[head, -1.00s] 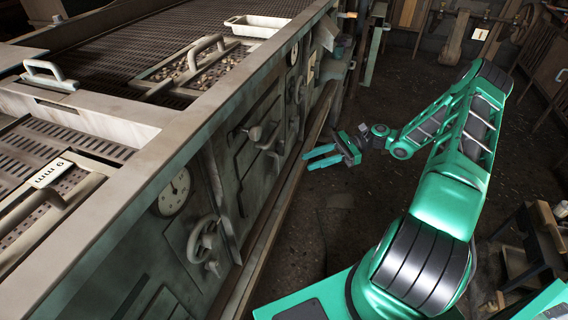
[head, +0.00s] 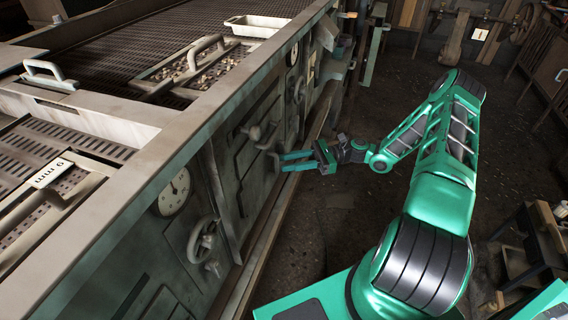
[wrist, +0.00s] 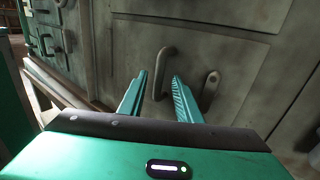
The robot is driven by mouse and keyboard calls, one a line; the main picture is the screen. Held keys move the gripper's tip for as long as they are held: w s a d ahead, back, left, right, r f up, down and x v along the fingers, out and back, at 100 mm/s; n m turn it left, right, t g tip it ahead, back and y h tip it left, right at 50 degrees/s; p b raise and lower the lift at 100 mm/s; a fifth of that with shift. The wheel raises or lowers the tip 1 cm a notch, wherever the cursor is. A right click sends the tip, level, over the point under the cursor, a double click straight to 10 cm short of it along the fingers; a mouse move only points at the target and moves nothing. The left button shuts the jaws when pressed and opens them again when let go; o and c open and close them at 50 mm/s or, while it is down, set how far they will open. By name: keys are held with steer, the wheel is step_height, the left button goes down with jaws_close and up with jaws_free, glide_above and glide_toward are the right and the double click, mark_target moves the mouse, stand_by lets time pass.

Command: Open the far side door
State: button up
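A dark metal side door (head: 262,155) is set in the side of the long machine, and its panel fills much of the wrist view (wrist: 240,65). It looks closed. A bar handle (wrist: 165,68) stands out from it, with a small lever (wrist: 211,86) to its right in the wrist view. My gripper (head: 283,161) is open and points at the door. In the wrist view its two teal fingers lie on either side of the handle's lower part. I cannot tell whether they touch it. Nothing is held.
The machine's near part has a round gauge (head: 174,192) and a handwheel (head: 203,240). A ledge (head: 262,245) runs along its foot. Its top carries sieve trays and a white bin (head: 258,26). The dark floor (head: 345,215) beside the machine is mostly clear.

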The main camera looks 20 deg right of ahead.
steer(key=shift+w+a, duration=0.1)
steer(key=shift+a, duration=0.65)
steer(key=shift+c, duration=0.7)
jaws_close()
